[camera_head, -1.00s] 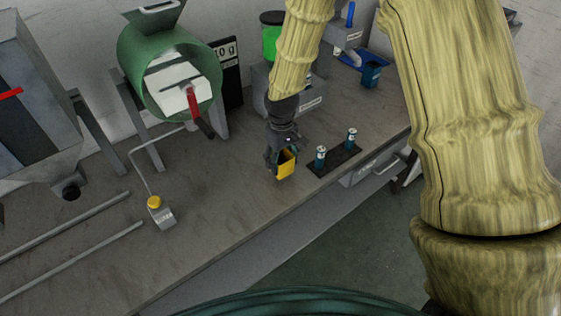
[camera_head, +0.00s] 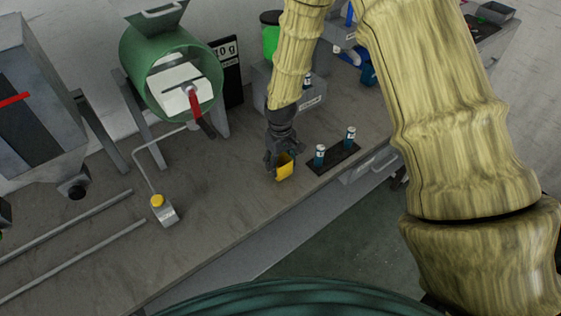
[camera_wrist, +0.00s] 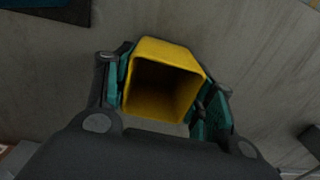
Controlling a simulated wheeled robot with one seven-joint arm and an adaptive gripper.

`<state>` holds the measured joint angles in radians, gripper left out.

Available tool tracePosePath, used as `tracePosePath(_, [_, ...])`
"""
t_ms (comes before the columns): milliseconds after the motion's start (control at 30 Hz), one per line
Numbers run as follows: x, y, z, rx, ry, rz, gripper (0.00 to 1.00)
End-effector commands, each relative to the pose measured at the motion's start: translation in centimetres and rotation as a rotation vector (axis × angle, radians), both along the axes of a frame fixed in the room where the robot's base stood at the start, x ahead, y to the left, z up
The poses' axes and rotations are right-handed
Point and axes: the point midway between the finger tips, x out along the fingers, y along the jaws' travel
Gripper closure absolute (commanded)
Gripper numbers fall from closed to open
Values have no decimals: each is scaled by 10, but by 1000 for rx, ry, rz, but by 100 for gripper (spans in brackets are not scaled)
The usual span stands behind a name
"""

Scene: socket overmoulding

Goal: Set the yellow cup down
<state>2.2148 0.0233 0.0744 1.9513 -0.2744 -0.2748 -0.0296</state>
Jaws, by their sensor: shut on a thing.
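The yellow cup (camera_head: 285,171) is in my gripper (camera_head: 278,160), near the front edge of the grey bench (camera_head: 222,205). In the wrist view the cup (camera_wrist: 157,58) is square-mouthed, with its open end facing the camera and its inside dark. The fingers of my gripper (camera_wrist: 165,95) are shut on its two sides. The cup is low over the bench, but I cannot tell whether its base touches the surface.
A dark mat (camera_head: 333,158) with two blue-and-white cylinders lies to the right of the cup. A small box with a yellow button (camera_head: 160,208) stands at left. A green drum machine (camera_head: 170,75) stands behind. The bench between button box and cup is clear.

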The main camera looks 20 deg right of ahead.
Motion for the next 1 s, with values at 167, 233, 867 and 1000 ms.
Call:
tracePosePath(167, [0,0,-1,0,0,0,24])
tracePosePath(233, [0,0,-1,0,0,0,24])
tracePosePath(867, [1,0,23,1,-2,0,24])
tracePosePath(1000, [-1,0,36,1,-2,0,24])
